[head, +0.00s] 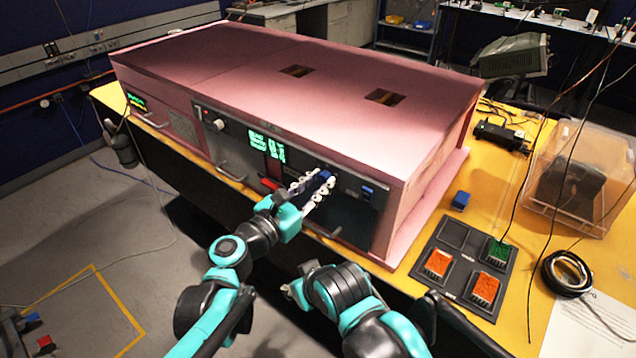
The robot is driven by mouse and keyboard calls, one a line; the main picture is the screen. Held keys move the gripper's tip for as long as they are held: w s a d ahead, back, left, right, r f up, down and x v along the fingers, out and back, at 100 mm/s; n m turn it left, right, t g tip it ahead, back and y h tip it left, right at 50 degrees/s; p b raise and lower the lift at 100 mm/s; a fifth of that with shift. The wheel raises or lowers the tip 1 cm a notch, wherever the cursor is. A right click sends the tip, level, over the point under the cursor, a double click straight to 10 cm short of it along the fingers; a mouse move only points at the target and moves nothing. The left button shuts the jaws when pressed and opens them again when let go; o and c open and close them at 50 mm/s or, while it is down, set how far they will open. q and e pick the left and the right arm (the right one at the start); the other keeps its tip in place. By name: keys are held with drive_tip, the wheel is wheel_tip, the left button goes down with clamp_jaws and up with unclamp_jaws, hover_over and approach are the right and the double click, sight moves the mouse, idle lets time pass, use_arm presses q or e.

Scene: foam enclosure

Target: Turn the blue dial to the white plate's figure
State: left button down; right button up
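The blue dial (321,179) is on the front panel of the pink foam-clad enclosure (290,75), right of the green-lit display (267,146). My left gripper (316,187) is at the dial, with one pale finger on each side of it. The dark blue part fills the space between the fingers with no gap that I can see. The fingers hide much of the dial, and its pointer and marks cannot be read. I cannot make out a white plate or its figure. My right gripper (293,288) is low in front of the enclosure, mostly hidden by its own arm.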

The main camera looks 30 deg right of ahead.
idle(0.3)
use_arm(q)
drive_tip(key=m+p, duration=0.1)
drive_tip(key=m, duration=0.3)
drive_tip(key=shift+m+p, duration=0.35)
drive_tip(key=shift+m, duration=1.95)
drive_tip(key=c, duration=1.3)
unclamp_jaws()
drive_tip(key=shift+a, duration=0.15)
